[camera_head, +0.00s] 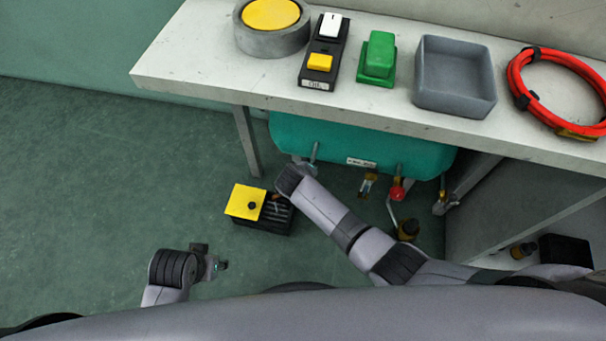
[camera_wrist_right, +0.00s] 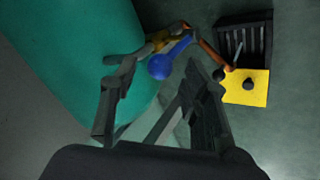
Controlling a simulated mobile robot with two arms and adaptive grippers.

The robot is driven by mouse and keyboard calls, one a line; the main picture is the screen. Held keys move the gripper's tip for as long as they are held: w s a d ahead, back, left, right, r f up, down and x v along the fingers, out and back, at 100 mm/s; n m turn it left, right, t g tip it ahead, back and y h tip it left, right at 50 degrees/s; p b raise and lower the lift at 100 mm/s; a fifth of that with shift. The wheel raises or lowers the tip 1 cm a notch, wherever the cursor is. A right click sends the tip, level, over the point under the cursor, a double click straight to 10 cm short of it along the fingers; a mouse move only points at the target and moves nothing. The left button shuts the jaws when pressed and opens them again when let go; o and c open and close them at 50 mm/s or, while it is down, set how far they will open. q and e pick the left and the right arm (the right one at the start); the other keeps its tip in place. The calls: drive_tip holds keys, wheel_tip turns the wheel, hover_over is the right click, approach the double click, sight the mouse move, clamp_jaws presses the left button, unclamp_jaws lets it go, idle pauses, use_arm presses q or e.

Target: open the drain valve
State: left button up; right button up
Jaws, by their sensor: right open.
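A valve with a blue ball-ended lever (camera_wrist_right: 160,66) shows in the right wrist view beside the teal tank (camera_wrist_right: 75,50); its brass body (camera_wrist_right: 160,40) is partly visible. My right gripper (camera_wrist_right: 161,74) is open, its fingers on either side of the blue ball in the picture; I cannot tell whether they touch it. In the head view my right arm hides this valve. Under the tank (camera_head: 300,138) there, a red-knobbed valve (camera_head: 397,191) and brass fittings (camera_head: 369,184) hang to the right. My left gripper (camera_head: 222,265) is low at left over the floor, apart from the valves.
A black crate with a yellow lid (camera_head: 244,201) sits on the floor by my right arm. The bench (camera_head: 180,75) above holds a button box (camera_head: 324,50), a green block (camera_head: 378,58), a grey tray (camera_head: 426,88) and a red hose (camera_head: 516,75). Floor at left is clear.

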drive_tip(key=v, duration=0.9)
drive_tip(key=shift+r, duration=0.1)
